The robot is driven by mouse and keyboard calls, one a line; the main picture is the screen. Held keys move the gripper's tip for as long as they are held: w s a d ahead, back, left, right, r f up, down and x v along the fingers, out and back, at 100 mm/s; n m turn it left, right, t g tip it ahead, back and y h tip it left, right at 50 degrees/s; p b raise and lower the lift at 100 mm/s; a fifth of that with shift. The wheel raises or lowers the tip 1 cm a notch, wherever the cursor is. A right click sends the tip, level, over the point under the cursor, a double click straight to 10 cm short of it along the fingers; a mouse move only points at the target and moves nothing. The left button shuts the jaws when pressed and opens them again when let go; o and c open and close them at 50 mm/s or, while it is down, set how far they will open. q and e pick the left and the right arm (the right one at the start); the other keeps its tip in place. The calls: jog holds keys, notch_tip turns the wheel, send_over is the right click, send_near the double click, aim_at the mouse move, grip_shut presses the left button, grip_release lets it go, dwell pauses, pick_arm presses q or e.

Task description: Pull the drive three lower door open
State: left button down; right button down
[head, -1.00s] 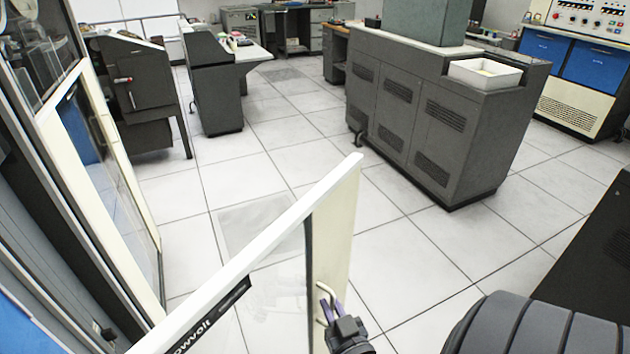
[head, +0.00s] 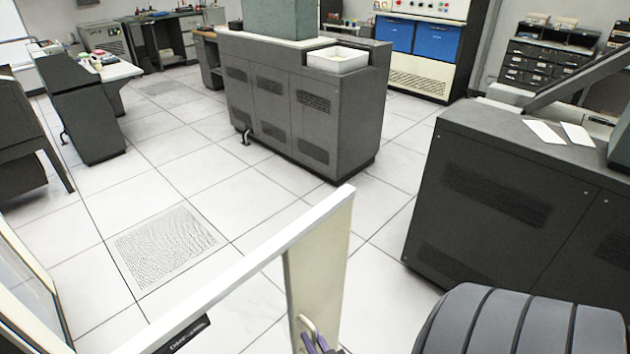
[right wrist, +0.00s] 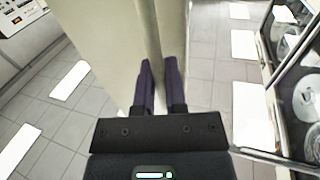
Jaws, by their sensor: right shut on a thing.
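The drive door (head: 318,262) stands swung out from its cabinet, with a pale top edge and a cream side face. Its small curved handle (head: 307,322) is low on that face. My right gripper (head: 312,342) is at the handle, with purple fingers partly cut off by the bottom edge of the head view. In the right wrist view the right gripper (right wrist: 158,68) has its fingers close together against the cream door (right wrist: 115,55). It is shut on the handle, which the fingers hide there. My left gripper is not in view.
A cabinet frame (head: 32,285) is at the lower left. A grey console (head: 300,110) with a white tray (head: 337,60) stands beyond the door. A dark cabinet (head: 500,200) is close on the right. Tiled floor (head: 150,180) is clear between them.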

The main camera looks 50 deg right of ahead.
jog(key=shift+s, duration=0.15)
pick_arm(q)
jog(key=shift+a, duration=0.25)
pick_arm(e)
jog(key=c, duration=1)
grip_release()
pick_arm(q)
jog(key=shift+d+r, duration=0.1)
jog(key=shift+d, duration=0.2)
pick_arm(e)
jog(key=v, duration=1)
jog(key=shift+f, duration=0.1)
